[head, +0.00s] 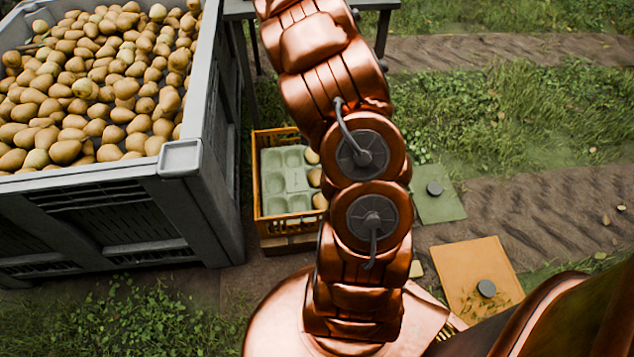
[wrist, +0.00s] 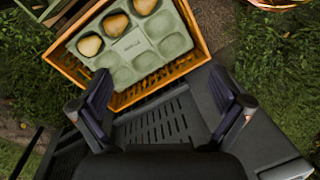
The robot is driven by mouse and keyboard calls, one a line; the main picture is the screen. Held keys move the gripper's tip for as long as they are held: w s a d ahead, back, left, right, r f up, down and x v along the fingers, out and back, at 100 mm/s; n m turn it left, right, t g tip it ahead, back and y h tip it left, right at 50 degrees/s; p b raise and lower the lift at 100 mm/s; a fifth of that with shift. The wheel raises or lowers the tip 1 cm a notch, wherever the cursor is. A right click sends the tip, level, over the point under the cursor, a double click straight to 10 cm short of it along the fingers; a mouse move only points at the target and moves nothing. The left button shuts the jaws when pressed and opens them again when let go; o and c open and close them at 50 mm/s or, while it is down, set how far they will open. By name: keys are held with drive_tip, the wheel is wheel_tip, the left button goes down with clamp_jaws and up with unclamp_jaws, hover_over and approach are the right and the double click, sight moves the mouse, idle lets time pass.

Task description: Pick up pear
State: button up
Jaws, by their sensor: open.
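Many brown-yellow pears (head: 92,88) fill a large grey bin (head: 182,158) at the left of the head view. A green moulded tray (head: 287,183) sits in a yellow crate (head: 257,190) right of the bin. Pears (head: 319,200) lie in its right-hand cups, partly behind my arm. In the wrist view the tray (wrist: 133,47) holds three visible pears (wrist: 90,45) along its upper left side, with empty cups beside them. My gripper (wrist: 160,92) is open, with nothing between its fingers. It is hidden in the head view. The tray lies beyond the fingertips.
A dark grey slotted surface (wrist: 155,125) lies below my fingers. A green plate (head: 440,205) and an orange plate (head: 470,275) lie on the ground at the right. A grey table edge (head: 238,8) stands behind the crate. Grass and dirt tracks spread at the right.

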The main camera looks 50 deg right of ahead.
drive_tip(key=w+d+f+n+t+y+b, duration=0.1)
drive_tip(key=d+f+b, duration=0.15)
drive_tip(key=f, duration=0.45)
drive_tip(key=d+f+n+b, duration=0.1)
drive_tip(key=d+f+n, duration=0.1)
drive_tip(key=d+f, duration=0.3)
drive_tip(key=n+t+y+b, duration=0.1)
drive_tip(key=n+t+b, duration=0.2)
approach(317, 176)
drive_tip(key=shift+w+d+f, duration=0.1)
drive_tip(key=shift+w+f, duration=0.15)
drive_tip(key=shift+f, duration=0.35)
drive_tip(key=shift+w+f, duration=0.3)
drive_tip(key=shift+f, duration=0.25)
drive_tip(key=shift+w+f, duration=0.15)
drive_tip(key=shift+f, duration=0.45)
drive_tip(key=shift+b+x, duration=2.05)
drive_tip(key=shift+x, duration=1.6)
drive_tip(key=c, duration=1.2)
